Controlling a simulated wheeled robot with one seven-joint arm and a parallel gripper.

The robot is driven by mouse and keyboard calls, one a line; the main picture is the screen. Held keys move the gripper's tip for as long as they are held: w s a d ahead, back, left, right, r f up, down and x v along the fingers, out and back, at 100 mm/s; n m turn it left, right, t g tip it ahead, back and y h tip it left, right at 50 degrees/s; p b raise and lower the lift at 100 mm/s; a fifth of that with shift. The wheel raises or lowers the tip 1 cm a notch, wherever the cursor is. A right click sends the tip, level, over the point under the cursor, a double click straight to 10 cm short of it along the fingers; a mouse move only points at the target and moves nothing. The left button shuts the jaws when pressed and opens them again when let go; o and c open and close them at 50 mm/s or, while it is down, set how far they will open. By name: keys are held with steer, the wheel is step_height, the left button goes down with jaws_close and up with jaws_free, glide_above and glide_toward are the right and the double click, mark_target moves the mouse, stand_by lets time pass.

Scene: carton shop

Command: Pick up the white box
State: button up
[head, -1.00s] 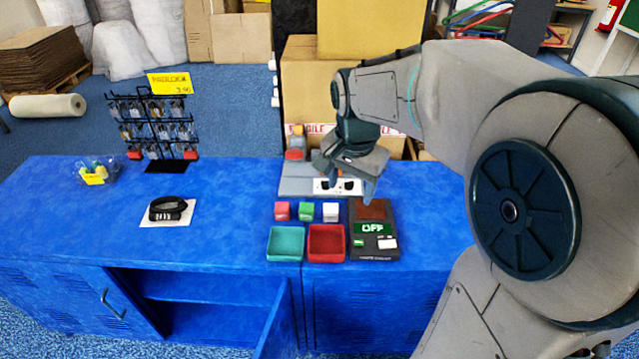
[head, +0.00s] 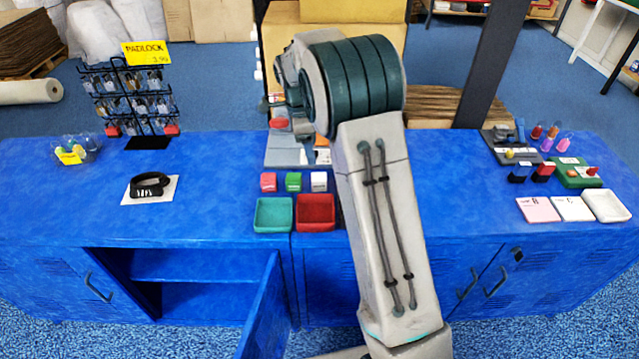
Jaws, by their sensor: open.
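The white box (head: 319,181) is a small cube at the right end of a row on the blue counter. The green box (head: 293,182) and the red box (head: 268,182) stand to its left, with small gaps between them. My arm's large elbow and upright link stand just right of the white box. What seems to be part of my gripper (head: 277,104) shows left of the elbow, above and behind the row. It is open and apart from the white box. Most of it is hidden by my arm.
A teal tray (head: 273,229) and a red tray (head: 316,228) sit in front of the boxes. A padlock rack (head: 130,100) and a wristband on a white card (head: 150,190) are at left. Cards, a white tray (head: 606,220) and small goods are at right. A cabinet door (head: 262,305) stands open.

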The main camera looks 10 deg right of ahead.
mark_target(319, 177)
steer(key=f, duration=0.4)
steer(key=d+f, duration=0.1)
steer(key=f, duration=0.3)
steer(key=d+f, duration=0.1)
steer(key=f, duration=0.3)
steer(key=c, duration=1.1)
